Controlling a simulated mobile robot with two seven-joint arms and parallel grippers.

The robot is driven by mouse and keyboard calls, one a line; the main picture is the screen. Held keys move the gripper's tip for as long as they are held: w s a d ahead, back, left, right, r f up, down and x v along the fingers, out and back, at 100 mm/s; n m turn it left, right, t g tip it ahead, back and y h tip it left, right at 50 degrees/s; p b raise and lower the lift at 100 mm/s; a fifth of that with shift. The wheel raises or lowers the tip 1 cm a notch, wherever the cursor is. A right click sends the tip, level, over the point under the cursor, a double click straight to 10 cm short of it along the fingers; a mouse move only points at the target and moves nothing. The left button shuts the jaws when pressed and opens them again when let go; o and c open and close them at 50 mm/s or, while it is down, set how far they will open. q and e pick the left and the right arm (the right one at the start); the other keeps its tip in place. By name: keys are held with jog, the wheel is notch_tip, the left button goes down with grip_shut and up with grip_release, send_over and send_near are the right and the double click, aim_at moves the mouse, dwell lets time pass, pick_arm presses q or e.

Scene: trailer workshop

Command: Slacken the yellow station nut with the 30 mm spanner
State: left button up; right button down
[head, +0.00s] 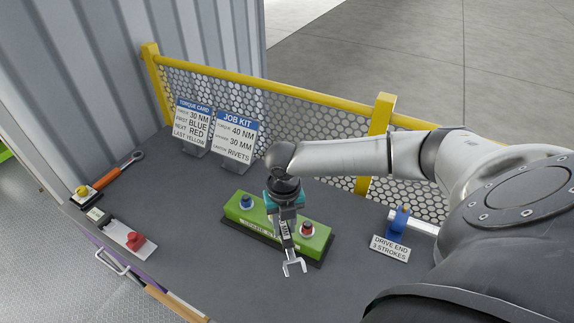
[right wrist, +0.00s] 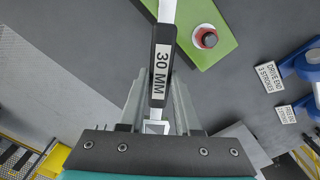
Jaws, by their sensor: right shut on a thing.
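My right gripper (head: 284,218) is shut on the 30 mm spanner (head: 292,266), whose open-ended head points towards the front of the bench. In the right wrist view the spanner's black handle (right wrist: 161,72) reads "30 MM" and lies between the fingers (right wrist: 158,100); its head is cut off at the top. The green station block (head: 318,243) is behind the spanner, with a blue nut (head: 246,201) at left and a red nut (head: 306,229) at right. The middle of the block is hidden by my gripper, and no yellow nut shows on it. My left gripper is not in view.
A torque card (head: 192,124) and a job kit card (head: 234,138) stand at the back by the yellow-railed mesh (head: 300,105). An orange-handled tool (head: 107,177) and a red knob (head: 134,240) are at left. A blue tool (head: 398,222) with a "DRIVE END" sign (head: 389,248) is at right.

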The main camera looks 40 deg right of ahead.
jog(key=w+a+f+m+b, duration=0.2)
jog(key=w+a+f+m, duration=0.1)
jog(key=a+m, duration=0.1)
jog(key=shift+w+f+m, duration=0.3)
jog(key=shift+f+m, duration=0.05)
jog(key=shift+m, duration=0.55)
jog(key=shift+a, duration=0.1)
dwell(0.3)
jog(key=shift+p, duration=0.5)
jog(key=shift+f, duration=0.1)
jog(key=shift+f+b, duration=0.45)
jog(key=shift+f, duration=0.15)
